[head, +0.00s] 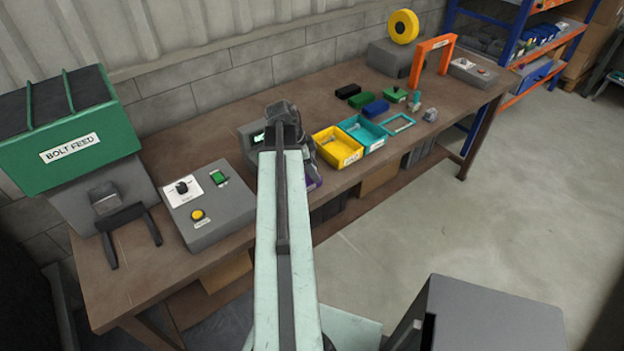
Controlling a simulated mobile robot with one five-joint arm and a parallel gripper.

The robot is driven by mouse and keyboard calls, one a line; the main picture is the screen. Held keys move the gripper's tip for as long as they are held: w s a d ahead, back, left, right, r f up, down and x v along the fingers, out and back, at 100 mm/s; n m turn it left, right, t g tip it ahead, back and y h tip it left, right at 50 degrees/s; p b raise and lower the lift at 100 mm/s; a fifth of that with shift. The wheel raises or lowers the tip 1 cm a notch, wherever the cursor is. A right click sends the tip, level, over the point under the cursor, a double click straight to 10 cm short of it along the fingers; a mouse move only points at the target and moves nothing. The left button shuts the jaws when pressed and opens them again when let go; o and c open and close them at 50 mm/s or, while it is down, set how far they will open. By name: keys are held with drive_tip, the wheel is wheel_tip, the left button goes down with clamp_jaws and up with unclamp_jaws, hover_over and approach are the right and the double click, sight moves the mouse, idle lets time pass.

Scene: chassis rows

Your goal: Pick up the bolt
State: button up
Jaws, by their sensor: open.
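I cannot clearly make out the bolt. Small pale shapes lie in the yellow bin (349,158) and the teal bin (376,146), too small to name. The green hopper labelled BOLT FEED (68,148) stands at the left end of the bench, with a dark forked outlet in front; no bolt is distinct there. My arm reaches over the bench, and the dark gripper (309,152) is at its far end, left of the yellow bin. My arm hides much of it, and the fingertips are not clear. It is open, and nothing shows in it.
A grey control box (209,206) stands on the bench (158,262) left of my arm. A teal frame (399,123), green and blue blocks and an orange arch (433,44) stand farther right. A dark device sits behind my wrist. Open floor lies right of the bench.

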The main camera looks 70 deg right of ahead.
drive_tip(key=shift+r, duration=0.1)
clamp_jaws()
wheel_tip(320, 180, up, 10)
drive_tip(key=p, duration=1)
drive_tip(key=shift+r, duration=0.15)
